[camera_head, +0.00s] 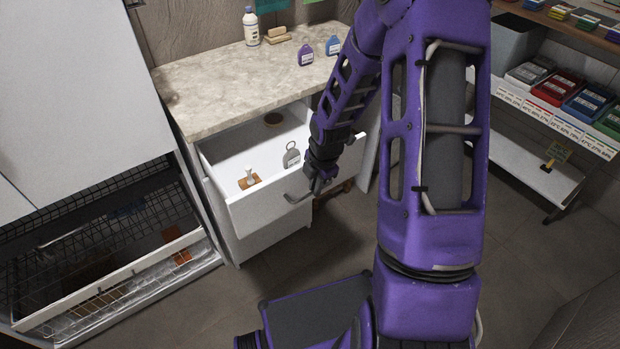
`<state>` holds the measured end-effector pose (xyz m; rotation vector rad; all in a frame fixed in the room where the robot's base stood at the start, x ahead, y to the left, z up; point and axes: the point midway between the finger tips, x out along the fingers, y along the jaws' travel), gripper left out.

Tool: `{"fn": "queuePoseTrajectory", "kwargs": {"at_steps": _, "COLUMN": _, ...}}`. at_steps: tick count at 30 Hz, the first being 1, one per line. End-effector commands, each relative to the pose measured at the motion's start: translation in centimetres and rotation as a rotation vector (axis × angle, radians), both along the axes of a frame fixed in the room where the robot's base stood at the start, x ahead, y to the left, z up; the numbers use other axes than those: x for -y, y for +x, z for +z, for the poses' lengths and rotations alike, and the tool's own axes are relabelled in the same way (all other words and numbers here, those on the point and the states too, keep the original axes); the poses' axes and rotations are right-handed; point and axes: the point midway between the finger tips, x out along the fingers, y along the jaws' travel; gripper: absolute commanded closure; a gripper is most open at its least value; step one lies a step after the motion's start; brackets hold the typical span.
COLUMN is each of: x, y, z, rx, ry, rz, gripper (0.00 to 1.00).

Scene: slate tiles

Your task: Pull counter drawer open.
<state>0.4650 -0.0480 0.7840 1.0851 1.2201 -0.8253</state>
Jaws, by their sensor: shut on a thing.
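The counter drawer (252,212) is white and stands pulled out from under the stone-topped counter (215,95). Its inside shows a grey tag with a ring (291,156), a small orange and white item (249,179) and a round brown item (273,119). A grey bar handle (298,197) is on the drawer's front. My gripper (314,190) is at the handle and shut on it. The fingertips are small and partly hidden by my purple arm, which also covers the drawer's right side.
A white bottle (251,27), a purple tag (306,53) and a blue tag (333,45) stand on the counter. A wire basket (110,262) is at the lower left. Shelves with coloured boxes (555,86) stand at right. Tiled floor (330,240) lies clear before the drawer.

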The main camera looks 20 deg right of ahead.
Motion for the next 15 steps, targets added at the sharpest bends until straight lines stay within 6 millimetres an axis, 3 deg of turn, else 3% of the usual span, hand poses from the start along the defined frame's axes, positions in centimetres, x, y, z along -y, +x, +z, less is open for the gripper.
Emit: {"fn": "queuePoseTrajectory", "kwargs": {"at_steps": 15, "x": 0.27, "y": -0.88, "z": -0.05, "rx": -0.002, "ry": -0.001, "rz": 0.001, "gripper": 1.0}}
